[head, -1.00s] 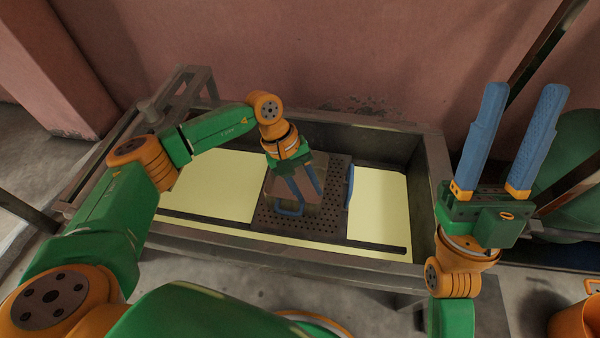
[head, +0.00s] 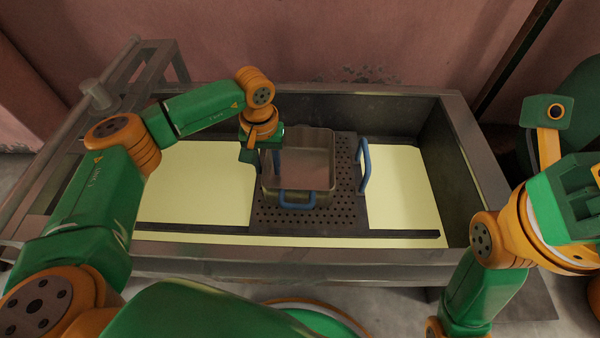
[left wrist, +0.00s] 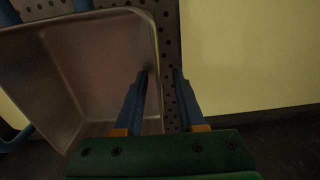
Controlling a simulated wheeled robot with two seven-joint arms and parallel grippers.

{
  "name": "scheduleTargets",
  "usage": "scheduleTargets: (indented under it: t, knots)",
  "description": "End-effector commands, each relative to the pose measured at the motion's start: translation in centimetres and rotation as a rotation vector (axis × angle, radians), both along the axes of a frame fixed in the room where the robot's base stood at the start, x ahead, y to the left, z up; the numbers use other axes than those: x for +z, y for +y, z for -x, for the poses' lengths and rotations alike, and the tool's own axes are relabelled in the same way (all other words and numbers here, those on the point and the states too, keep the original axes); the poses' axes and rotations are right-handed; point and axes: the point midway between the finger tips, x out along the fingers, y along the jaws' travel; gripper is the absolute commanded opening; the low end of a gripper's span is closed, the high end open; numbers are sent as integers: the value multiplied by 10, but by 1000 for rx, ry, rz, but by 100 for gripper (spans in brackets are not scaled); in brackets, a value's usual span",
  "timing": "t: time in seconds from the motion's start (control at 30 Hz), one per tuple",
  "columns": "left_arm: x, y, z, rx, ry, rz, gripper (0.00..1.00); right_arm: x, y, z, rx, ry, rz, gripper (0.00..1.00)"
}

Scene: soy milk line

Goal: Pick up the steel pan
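The steel pan (head: 310,165) is a shallow square metal pan with a blue handle at its near side. It sits on a dark perforated plate (head: 345,205) inside the metal trough. My left gripper (head: 264,164) points down at the pan's left edge. In the left wrist view my left gripper (left wrist: 158,76) is open, with one finger over the inside of the pan (left wrist: 85,70) and the other outside its wall. The pan's rim runs between the fingers, and I see no clamping. My right gripper's fingers do not show.
The metal trough (head: 465,165) has raised walls around pale yellow liquid or sheet (head: 400,190) on both sides of the plate. A blue handle (head: 365,165) stands up at the plate's right side. A pink wall (head: 300,40) rises behind.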

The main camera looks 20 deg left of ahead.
Motion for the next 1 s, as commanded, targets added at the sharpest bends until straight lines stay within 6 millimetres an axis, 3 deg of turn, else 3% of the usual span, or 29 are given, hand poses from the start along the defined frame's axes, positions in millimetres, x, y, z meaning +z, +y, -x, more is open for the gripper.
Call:
scheduleTargets:
  t: [0.07, 0.2, 1.0]
  knots:
    - [1, 0, 0, 0, 0, 0, 39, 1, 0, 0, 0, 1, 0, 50]
    - [1, 0, 0, 1, 0, 1, 1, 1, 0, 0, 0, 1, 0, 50]
    - [1, 0, 0, 1, 1, 1, 0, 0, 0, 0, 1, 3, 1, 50]
